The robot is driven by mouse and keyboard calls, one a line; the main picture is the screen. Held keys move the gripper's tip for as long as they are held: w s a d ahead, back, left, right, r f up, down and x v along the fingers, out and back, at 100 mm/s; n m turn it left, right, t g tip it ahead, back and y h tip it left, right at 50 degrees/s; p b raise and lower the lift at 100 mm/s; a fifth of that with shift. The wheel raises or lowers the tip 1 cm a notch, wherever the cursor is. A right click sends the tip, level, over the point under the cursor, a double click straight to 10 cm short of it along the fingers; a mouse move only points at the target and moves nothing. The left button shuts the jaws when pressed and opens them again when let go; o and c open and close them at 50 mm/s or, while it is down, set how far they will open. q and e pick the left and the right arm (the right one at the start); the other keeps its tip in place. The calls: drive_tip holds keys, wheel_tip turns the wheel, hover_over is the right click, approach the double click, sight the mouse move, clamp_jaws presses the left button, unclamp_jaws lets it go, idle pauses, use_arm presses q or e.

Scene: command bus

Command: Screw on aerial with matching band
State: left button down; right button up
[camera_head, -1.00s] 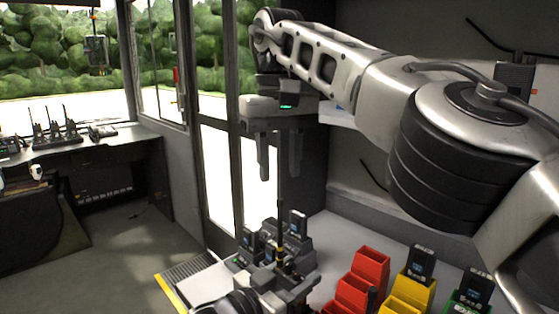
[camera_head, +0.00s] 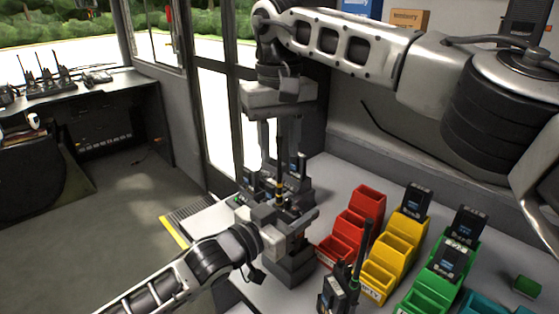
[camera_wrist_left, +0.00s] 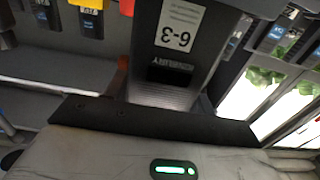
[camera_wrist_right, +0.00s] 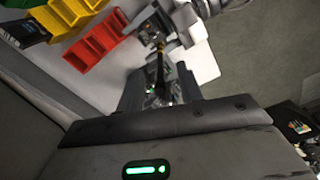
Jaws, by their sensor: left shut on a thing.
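My left gripper (camera_head: 283,222) is shut on a dark radio, which is mostly hidden by the gripper in the head view. In the left wrist view the held radio (camera_wrist_left: 172,60) fills the middle and carries a white "6-3" label. A thin black aerial (camera_head: 279,165) with a yellow band stands upright above the left gripper; whether it is seated in the radio is hidden. It also shows in the right wrist view (camera_wrist_right: 160,70). My right gripper (camera_head: 281,140) points down with its fingers apart, one on each side of the aerial's upper part.
A red bin (camera_head: 361,215), a yellow bin (camera_head: 395,245) and a green bin (camera_head: 428,290) stand right on the grey counter, with radios in the yellow and green ones. Another radio (camera_head: 334,296) with an aerial stands in front. Several radios stand behind my left gripper.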

drive_tip(key=shift+f, duration=1.95)
